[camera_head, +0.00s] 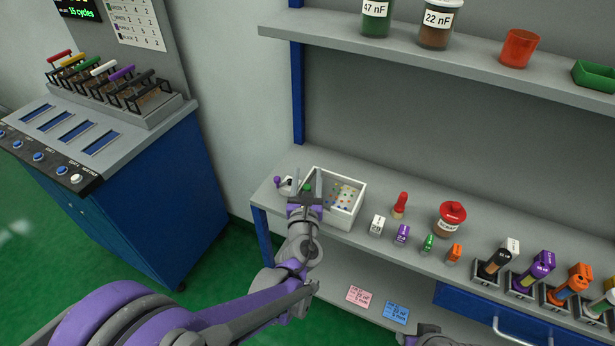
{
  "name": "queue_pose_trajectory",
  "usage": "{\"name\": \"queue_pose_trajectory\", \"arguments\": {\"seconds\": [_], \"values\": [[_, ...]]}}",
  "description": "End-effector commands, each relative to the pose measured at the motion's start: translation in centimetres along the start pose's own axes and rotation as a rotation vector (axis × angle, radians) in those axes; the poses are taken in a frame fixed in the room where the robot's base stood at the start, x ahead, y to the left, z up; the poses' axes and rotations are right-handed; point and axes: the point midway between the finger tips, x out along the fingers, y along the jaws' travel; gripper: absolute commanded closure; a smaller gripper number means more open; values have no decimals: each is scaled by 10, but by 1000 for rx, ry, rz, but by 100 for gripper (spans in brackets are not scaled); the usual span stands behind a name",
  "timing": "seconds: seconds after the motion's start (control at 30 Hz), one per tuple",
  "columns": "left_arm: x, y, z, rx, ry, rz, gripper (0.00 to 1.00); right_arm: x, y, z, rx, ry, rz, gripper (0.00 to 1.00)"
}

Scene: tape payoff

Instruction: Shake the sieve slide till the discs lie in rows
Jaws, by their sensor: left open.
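The sieve is a white open box (341,219) on the workbench at the left end. Several small coloured discs (344,194) lie scattered on its pale floor. A purple knob (277,181) on a small light part shows just left of the box, probably the slide's handle. My left gripper (306,184) is open at the box's left side, and its fingers hide that side and part of the inside. A small green spot shows between the fingers; I cannot tell what it is. A grey part of mine, perhaps the right gripper (427,335), shows at the bottom edge, with its jaws unclear.
Right of the box stand small labelled blocks (402,233), a red-topped stamp (400,205) and a red-lidded jar (450,219). Coloured tubes sit in holders (497,260) farther right. A shelf (430,45) hangs above. A blue cabinet (160,195) stands at left.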

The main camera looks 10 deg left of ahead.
Motion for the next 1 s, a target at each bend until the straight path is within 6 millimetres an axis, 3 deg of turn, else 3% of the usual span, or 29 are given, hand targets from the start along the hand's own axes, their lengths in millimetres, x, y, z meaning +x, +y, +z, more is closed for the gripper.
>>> {"name": "queue_pose_trajectory", "arguments": {"seconds": [0.07,0.4,1.0], "values": [[0,0,0,0,0,0,44,0,0,0,0,0,0,62],[-1,0,0,0,0,0,100,0,0,0,0,0,0,62],[-1,0,0,0,0,0,100,0,0,0,0,0,0,62]]}}
